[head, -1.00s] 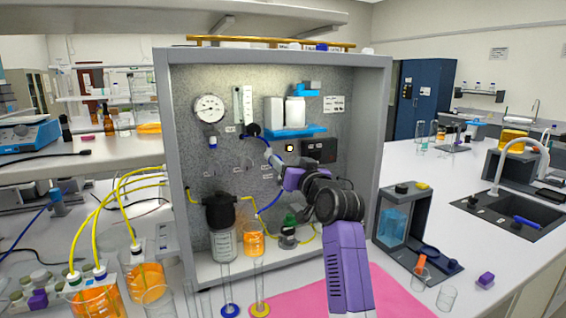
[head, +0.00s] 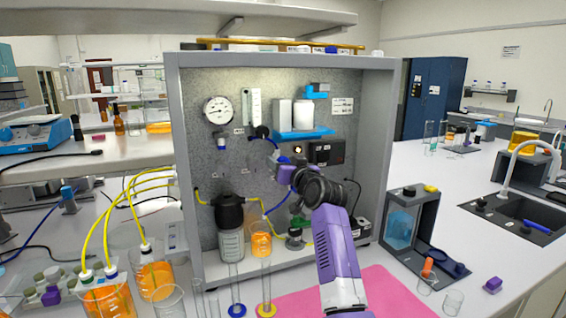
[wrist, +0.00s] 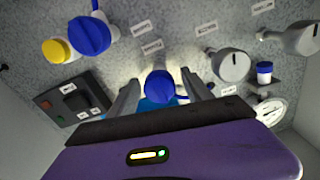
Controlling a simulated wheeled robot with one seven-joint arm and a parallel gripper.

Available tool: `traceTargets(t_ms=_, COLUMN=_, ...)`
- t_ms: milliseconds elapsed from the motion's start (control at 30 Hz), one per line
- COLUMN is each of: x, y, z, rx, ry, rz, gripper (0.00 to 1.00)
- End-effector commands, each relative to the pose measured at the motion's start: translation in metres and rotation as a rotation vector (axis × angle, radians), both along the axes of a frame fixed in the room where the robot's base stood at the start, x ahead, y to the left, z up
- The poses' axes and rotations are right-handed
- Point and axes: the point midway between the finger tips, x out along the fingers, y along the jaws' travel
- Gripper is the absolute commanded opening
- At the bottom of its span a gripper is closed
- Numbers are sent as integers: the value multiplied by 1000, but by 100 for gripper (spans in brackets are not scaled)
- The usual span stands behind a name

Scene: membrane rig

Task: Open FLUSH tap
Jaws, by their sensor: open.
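The grey speckled panel of the rig (head: 240,175) carries several taps with small labels. In the wrist view, a blue-knobbed tap (wrist: 158,86) lies between the two fingers of my gripper (wrist: 160,82), which is open. Whether the fingers touch the knob I cannot tell. A larger blue knob (wrist: 90,35) sits at upper left, with two grey taps (wrist: 232,66) (wrist: 302,38) to the right. The labels are too blurred to read, so I cannot tell which is FLUSH. In the head view, my gripper (head: 285,172) is at the panel, its fingers mostly hidden.
A yellow knob (wrist: 57,50) and a dark control box (wrist: 72,105) are left in the wrist view; a gauge (head: 218,110) is at the panel's upper left. A blue shelf (head: 303,134) holds white containers. A black-topped vessel (head: 230,212) and cylinders stand low.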

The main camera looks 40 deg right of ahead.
Motion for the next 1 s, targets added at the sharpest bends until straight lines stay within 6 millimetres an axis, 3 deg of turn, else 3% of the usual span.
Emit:
traceTargets(t_ms=200, x=0, y=0, z=0, rx=0, ry=-1, rz=0, gripper=56)
traceTargets(t_ms=500, x=0, y=0, z=0, rx=0, ry=0, rz=0, gripper=0)
traceTargets(t_ms=1000, x=0, y=-1, z=-3, rx=-135, ry=38, rz=-1, gripper=0)
